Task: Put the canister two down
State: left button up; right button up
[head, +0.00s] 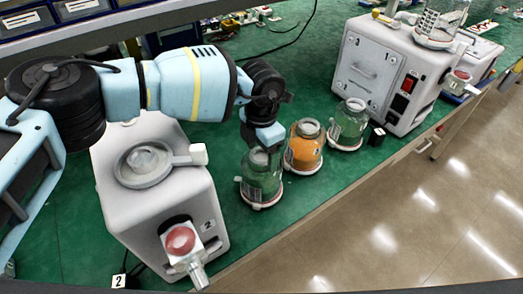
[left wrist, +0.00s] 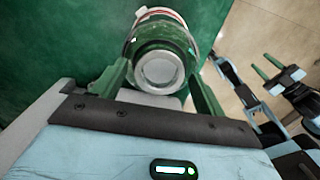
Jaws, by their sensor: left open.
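A green glass canister (head: 262,178) with a pale round lid stands upright on a white-rimmed round base (head: 262,204) at the table's front edge. My left gripper (head: 264,138) comes down over its top. In the left wrist view, its green fingers (left wrist: 160,88) are open on either side of the lidded canister (left wrist: 160,68); I cannot tell whether they touch it. No number on this canister is readable. A white pump marked 2 (head: 150,175) stands to its left, with an empty-looking round seat (head: 143,163) on top. My right gripper (left wrist: 268,67) shows open and empty in the left wrist view.
An orange canister (head: 304,148) and another green canister (head: 349,125) stand on bases to the right. Pump 1 (head: 375,75) is behind them, with a clear canister (head: 440,20) on top. A cable (head: 285,45) crosses the green table. Open floor lies at the front right.

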pick_arm(q)
notch_tip(320, 180, up, 12)
dwell(0.4)
